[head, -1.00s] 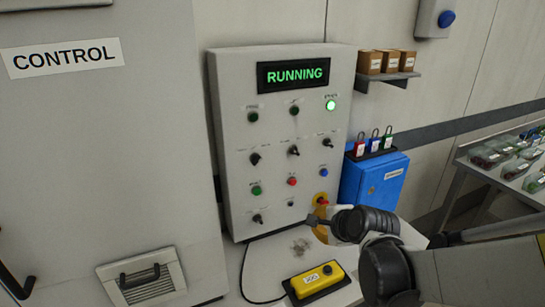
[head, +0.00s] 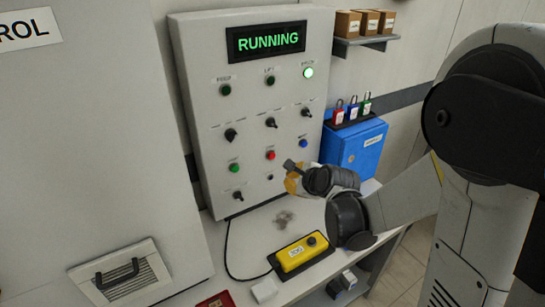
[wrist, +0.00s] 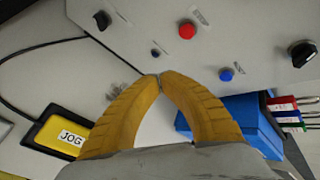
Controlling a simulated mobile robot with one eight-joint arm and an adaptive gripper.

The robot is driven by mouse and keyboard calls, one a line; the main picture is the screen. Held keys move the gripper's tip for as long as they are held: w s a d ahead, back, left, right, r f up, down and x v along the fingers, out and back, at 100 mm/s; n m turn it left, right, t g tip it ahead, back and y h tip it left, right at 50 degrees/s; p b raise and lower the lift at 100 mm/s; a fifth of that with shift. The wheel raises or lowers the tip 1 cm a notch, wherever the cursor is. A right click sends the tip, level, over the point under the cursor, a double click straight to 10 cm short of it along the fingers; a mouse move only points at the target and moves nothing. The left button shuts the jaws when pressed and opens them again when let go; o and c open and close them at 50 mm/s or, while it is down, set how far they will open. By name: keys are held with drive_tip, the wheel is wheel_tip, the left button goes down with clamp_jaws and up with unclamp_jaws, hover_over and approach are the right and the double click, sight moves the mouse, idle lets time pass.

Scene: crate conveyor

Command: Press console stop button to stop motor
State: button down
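The grey console (head: 205,100) shows RUNNING on its display (head: 266,41). A red button (head: 270,155) sits low on its face, between a green button (head: 234,168) and a blue button (head: 303,143). The red button also shows at the top of the wrist view (wrist: 187,30); its label is too small to read. My gripper (head: 293,183) is in front of the console's lower right, below and right of the red button. In the wrist view, its yellow fingertips (wrist: 160,77) meet with nothing between them.
Dark selector knobs (head: 231,135) cross the panel. A yellow JOG box (head: 299,253) with a cable lies on the bench below. A blue box (head: 352,150) with padlocks stands right of the console. A grey CONTROL cabinet (head: 80,150) stands left.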

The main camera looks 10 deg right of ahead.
drive_tip(key=w+a, duration=0.2)
drive_tip(key=w, duration=0.5)
drive_tip(key=shift+a, duration=0.15)
idle(1.3)
drive_tip(key=shift+w+a, duration=0.15)
drive_tip(key=shift+w, duration=0.2)
drive_tip(key=shift+w+a, duration=0.15)
drive_tip(key=shift+w, duration=0.3)
idle(0.7)
drive_tip(key=shift+s+d, duration=0.25)
drive_tip(key=shift+s, duration=0.55)
drive_tip(key=shift+s+d+b, duration=0.1)
drive_tip(key=shift+s+d, duration=0.15)
drive_tip(key=shift+s, duration=0.55)
drive_tip(key=shift+s+d+b, duration=0.15)
drive_tip(key=shift+s+d, duration=0.15)
drive_tip(key=shift+s, duration=0.5)
drive_tip(key=shift+s+d+b, duration=0.1)
drive_tip(key=shift+s+d, duration=0.15)
drive_tip(key=shift+s, duration=0.55)
